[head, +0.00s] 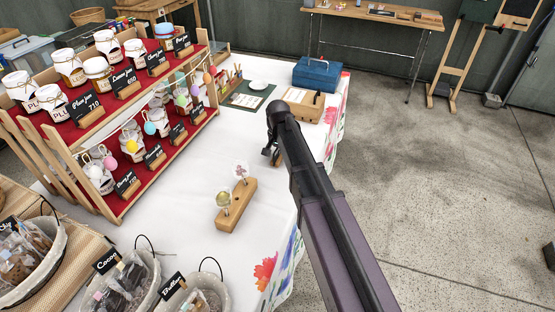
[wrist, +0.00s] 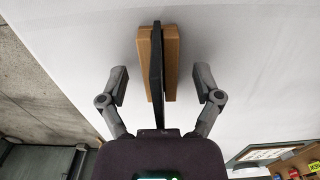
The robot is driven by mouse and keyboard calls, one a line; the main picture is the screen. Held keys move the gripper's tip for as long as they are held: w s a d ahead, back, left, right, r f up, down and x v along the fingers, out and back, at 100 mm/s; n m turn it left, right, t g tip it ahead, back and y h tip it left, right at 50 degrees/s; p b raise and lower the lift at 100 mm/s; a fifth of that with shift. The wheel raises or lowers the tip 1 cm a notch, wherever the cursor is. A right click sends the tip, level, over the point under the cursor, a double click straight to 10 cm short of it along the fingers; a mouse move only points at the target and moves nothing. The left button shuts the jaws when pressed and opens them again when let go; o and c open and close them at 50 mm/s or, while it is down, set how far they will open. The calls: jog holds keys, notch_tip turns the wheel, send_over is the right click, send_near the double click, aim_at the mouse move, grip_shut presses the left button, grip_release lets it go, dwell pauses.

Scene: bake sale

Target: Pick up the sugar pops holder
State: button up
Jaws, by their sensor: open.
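The sugar pops holder (head: 236,208) is a light wooden block on the white tablecloth, with a pale yellow pop and a whitish pop upright in it. My gripper (head: 272,152) is beyond it and to its right in the head view, apart from it; my arm partly hides the gripper. In the wrist view my gripper (wrist: 162,84) is open, its fingers wide apart. Between and beyond them shows a wooden block (wrist: 171,50) with a thin dark upright panel (wrist: 157,65).
A tiered jam stand (head: 62,121) with jars and signs stands at left. Baskets (head: 158,290) are at the front. A blue box (head: 317,75) and wooden tray (head: 303,112) are at the back. Bare cloth surrounds the holder; the table's edge is to its right.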

grip_shut()
dwell(0.3)
jog(key=shift+r, duration=0.2)
jog(key=shift+r+p, duration=1.6)
jog(key=shift+p, duration=0.2)
jog(key=s, duration=0.5)
jog(key=s+d+r+p, duration=0.1)
jog(key=s, duration=0.4)
jog(key=s+d, duration=0.1)
jog(key=s, duration=0.5)
jog(key=shift+d+r, duration=0.1)
jog(key=shift+r, duration=0.1)
